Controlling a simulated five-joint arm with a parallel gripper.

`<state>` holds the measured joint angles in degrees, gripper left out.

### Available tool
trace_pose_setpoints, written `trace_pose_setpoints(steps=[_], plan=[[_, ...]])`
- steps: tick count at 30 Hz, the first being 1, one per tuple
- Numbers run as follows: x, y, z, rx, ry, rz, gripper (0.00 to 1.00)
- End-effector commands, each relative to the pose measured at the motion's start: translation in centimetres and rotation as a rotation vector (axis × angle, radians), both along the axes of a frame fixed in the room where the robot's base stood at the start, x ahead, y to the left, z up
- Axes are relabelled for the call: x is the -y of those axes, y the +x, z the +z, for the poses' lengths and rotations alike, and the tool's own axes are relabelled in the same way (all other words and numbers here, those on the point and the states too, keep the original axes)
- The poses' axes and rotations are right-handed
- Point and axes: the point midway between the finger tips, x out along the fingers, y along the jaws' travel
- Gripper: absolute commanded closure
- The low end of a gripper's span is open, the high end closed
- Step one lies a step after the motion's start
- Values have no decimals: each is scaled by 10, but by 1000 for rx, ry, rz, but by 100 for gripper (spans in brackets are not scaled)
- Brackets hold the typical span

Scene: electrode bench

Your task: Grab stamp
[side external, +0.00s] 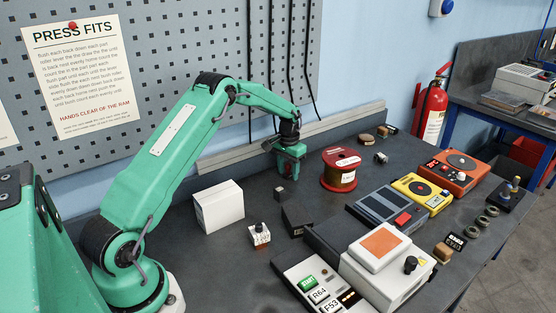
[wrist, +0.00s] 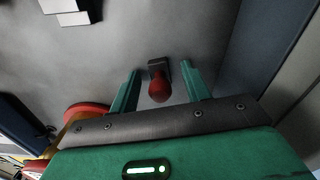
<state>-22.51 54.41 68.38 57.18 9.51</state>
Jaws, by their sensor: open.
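A stamp with a rounded red handle and a dark rectangular base (wrist: 158,86) is between the fingers of my gripper (wrist: 160,68) in the wrist view. The fingers are open, one on each side of it, with visible gaps. In the side external view my gripper (side external: 288,174) points down near the back of the bench, left of the spool. A little red of the stamp shows between its fingers there; its base is hard to see.
A red-flanged spool (side external: 341,161) stands close on the right. Yellow (side external: 420,193) and orange (side external: 452,170) devices stand further right. A rail (side external: 235,157) runs behind.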

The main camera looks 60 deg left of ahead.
Motion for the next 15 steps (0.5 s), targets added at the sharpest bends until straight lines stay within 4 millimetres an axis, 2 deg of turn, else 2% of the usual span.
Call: trace_pose_setpoints(steps=[8,11,15], plan=[[0,0,0,0,0,0,53],[0,0,0,0,0,0,68],[0,0,0,0,0,0,96]])
